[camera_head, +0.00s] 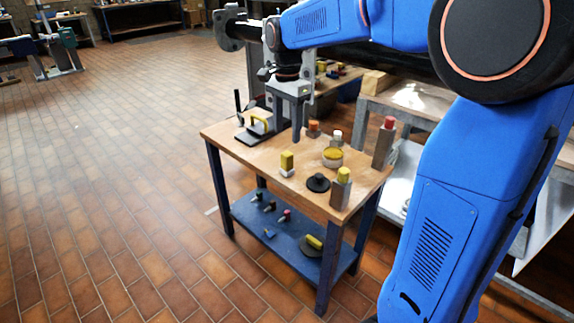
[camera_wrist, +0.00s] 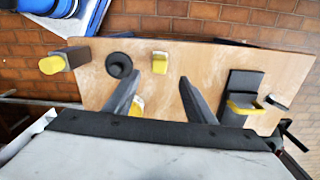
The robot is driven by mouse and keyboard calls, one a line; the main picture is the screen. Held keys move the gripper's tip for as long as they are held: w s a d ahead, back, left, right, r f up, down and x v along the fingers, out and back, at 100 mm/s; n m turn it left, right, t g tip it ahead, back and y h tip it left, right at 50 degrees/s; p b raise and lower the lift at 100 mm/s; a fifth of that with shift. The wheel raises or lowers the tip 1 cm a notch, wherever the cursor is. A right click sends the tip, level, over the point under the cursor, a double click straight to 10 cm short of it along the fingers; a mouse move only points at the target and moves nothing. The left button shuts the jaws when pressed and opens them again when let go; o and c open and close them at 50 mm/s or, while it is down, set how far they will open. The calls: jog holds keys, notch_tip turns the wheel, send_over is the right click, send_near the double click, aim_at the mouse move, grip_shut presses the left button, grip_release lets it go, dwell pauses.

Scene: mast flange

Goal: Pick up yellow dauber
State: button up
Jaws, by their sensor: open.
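Several yellow items stand on the wooden-topped table, and I cannot tell for certain which is the dauber. A yellow block on a white base (camera_head: 287,161) stands near the front middle; in the wrist view it (camera_wrist: 160,63) lies just beyond the fingertips. A round yellow-topped piece (camera_head: 332,157) is farther right; the left finger partly hides it in the wrist view (camera_wrist: 136,105). A yellow knob (camera_head: 343,174) sits on a grey block at the near right corner. My gripper (camera_head: 297,132) is open and empty above the table; both fingers also show in the wrist view (camera_wrist: 159,80).
A dark stand with a yellow handle (camera_head: 258,121) is at the table's left end. A blue lower shelf (camera_head: 270,230) holds small items. Tiled floor at left is clear.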

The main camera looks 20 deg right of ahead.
aim_at(287, 164)
notch_tip(287, 164, down, 13)
jog(key=shift+s, duration=0.15)
dwell(0.5)
jog(key=shift+c, duration=0.3)
jog(key=c, duration=1.1)
